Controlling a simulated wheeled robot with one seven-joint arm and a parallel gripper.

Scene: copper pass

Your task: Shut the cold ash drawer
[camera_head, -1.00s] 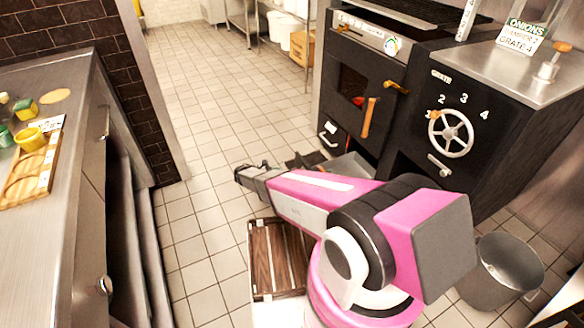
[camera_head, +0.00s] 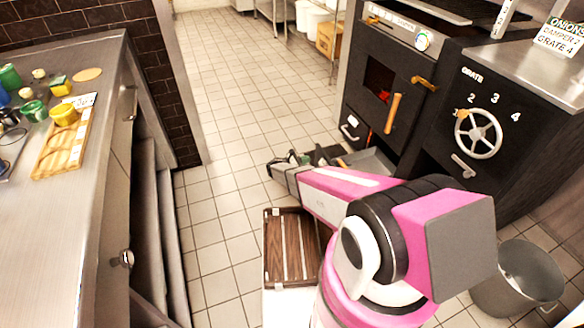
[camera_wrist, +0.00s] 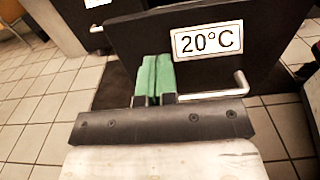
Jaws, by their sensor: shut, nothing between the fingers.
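The cold ash drawer stands pulled out low at the oven, and its grey metal inside (camera_head: 372,161) shows in the head view. In the wrist view its dark front (camera_wrist: 265,60) carries a "20°C" label (camera_wrist: 208,40) and a pale bar handle (camera_wrist: 225,92). My gripper (camera_head: 297,158) is low, just left of the drawer front. In the wrist view my gripper's green fingers (camera_wrist: 154,76) are together and empty, pointing at the front left of the label. I cannot tell whether they touch it.
The black oven (camera_head: 385,90) has a second low drawer front with a white handle (camera_head: 348,130). A wooden slatted crate (camera_head: 290,248) lies near my arm. A metal bucket (camera_head: 515,282) stands at right. A steel counter (camera_head: 60,235) runs along the left. Tiled floor beyond is clear.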

